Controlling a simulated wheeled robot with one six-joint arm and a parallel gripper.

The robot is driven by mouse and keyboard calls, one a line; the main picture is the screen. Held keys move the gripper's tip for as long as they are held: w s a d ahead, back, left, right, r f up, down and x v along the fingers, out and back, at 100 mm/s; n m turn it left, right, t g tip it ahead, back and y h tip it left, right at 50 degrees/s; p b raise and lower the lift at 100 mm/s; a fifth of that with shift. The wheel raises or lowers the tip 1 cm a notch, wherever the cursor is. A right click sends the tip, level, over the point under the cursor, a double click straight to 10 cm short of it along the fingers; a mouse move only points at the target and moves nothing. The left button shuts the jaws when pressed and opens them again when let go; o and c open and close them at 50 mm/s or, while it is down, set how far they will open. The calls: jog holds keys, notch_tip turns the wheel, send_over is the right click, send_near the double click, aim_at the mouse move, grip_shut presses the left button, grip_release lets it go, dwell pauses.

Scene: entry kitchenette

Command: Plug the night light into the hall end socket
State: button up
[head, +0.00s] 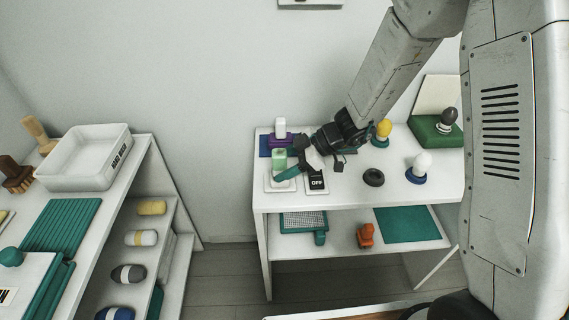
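A small pale-green upright block (279,158), which looks like a night light, is at the left end of the table, above a white plate (272,186) that may be the socket. A white block with a purple base (280,128) stands behind it on a dark blue mat. My gripper (300,163) reaches down from the right, close beside the green block. A teal piece (287,174) lies across the plate by the fingertips; I cannot tell what it belongs to. Whether the fingers touch or hold anything is hidden at this size. The socket's openings are not visible.
An OFF switch plate (316,183) is right of the white plate. A black ring (373,177), a white-topped knob (421,166) and a yellow-topped one (382,132) stand further right. A white bin (85,157) sits on the left counter. The table's right end is behind my body.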

jog(key=v, duration=0.7)
jog(key=shift+d+r, duration=0.25)
jog(key=shift+d, duration=0.05)
jog(key=s+d+r+m+h, duration=0.3)
jog(key=s+d+r+m, duration=0.2)
jog(key=s, duration=0.4)
jog(key=s+d+r+m+h, duration=0.4)
jog(key=s+d+r+m, duration=0.1)
jog(key=s, duration=0.4)
jog(key=s+d+r+m+t+h, duration=0.1)
jog(key=s+d+r+m+h, duration=0.2)
jog(key=s+d+r+m, duration=0.2)
jog(key=s+r+m, duration=0.2)
jog(key=s+r, duration=0.1)
jog(key=s, duration=0.1)
jog(key=shift+d+m+h, duration=0.2)
jog(key=shift+m+h, duration=0.1)
jog(key=shift+h, duration=0.1)
